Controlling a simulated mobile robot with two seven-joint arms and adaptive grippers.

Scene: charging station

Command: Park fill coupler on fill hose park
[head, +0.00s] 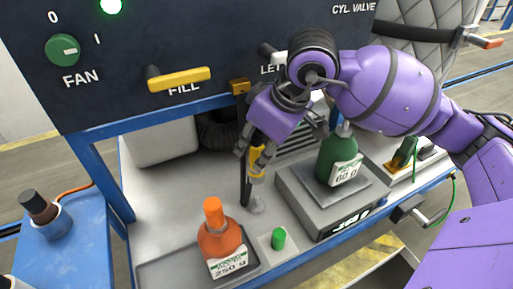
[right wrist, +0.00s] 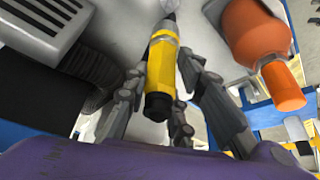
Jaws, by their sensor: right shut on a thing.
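My right gripper (head: 254,150) hangs below the panel's lower edge with its fingers around the yellow fill coupler (head: 257,166). In the right wrist view the coupler (right wrist: 162,68) lies between both fingers (right wrist: 160,92), its black end toward the camera and its grey tip away. My left gripper is not in view.
An orange bottle (head: 219,245) stands in a tray at the front, near a green-capped item (head: 278,238). A green bottle (head: 338,160) stands on a grey scale (head: 300,200) to the right. At left, a dark cylinder (head: 38,206) stands in a blue holder.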

